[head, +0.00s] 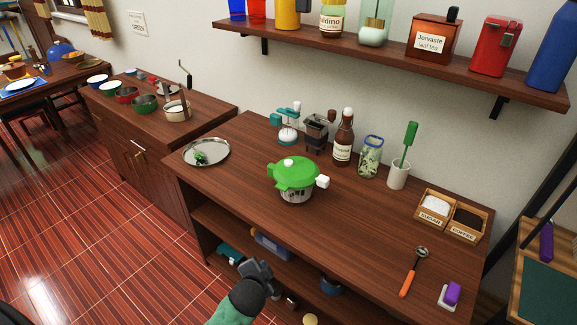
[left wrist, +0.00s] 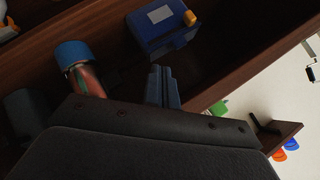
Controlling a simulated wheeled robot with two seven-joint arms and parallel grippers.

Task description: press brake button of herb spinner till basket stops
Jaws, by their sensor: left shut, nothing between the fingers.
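The herb spinner (head: 296,177) stands upright on the wooden counter in the head view. My left gripper (head: 256,268) is in front of the counter's front edge, below the top and apart from the spinner. Its fingers (left wrist: 163,87) show in the left wrist view, shut and empty, facing the lower shelf. My right gripper is not in view.
A round metal tray (head: 207,151) with greens lies left of the spinner. A brown bottle (head: 344,138), glass jar (head: 370,157) and brush holder (head: 398,175) stand behind. An orange-handled scoop (head: 412,272) lies at right. A blue box (left wrist: 160,28) sits on the lower shelf.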

